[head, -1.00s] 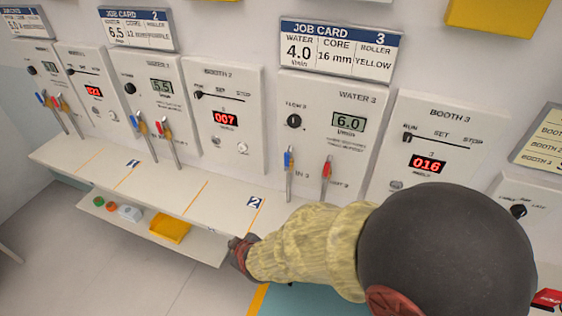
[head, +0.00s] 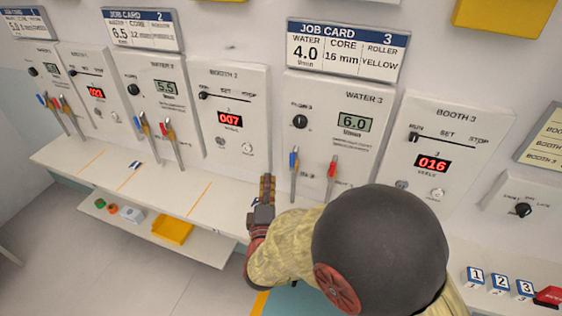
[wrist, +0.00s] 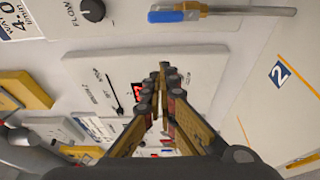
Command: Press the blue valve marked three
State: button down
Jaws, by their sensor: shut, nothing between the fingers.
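The blue valve of station three (head: 293,160) is a blue-tipped lever at the lower left of the Water 3 panel (head: 350,97). A red-tipped valve (head: 333,168) stands to its right. The marking under the blue valve is too small to read. My gripper (head: 267,182) is shut and empty, fingers pointing up, just left of the blue valve in the picture and apart from it. In the wrist view the blue handle (wrist: 175,16) lies at the top, above and beyond the shut fingertips (wrist: 163,70). My arm covers part of the shelf in the head view.
Booth 2 panel (head: 230,110) is left of my gripper and Booth 3 panel (head: 445,150) is to the right. A flow knob (head: 300,121) sits above the blue valve. A white shelf (head: 170,190) runs below, with a yellow tray (head: 172,229) on a lower ledge.

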aim_at(292, 163)
jog(key=shift+w, duration=0.1)
jog(key=w+d+b, duration=0.2)
jog(key=w+d, duration=0.2)
jog(key=w, duration=0.4)
jog(key=shift+w+b, duration=0.2)
jog(key=shift+b, duration=0.2)
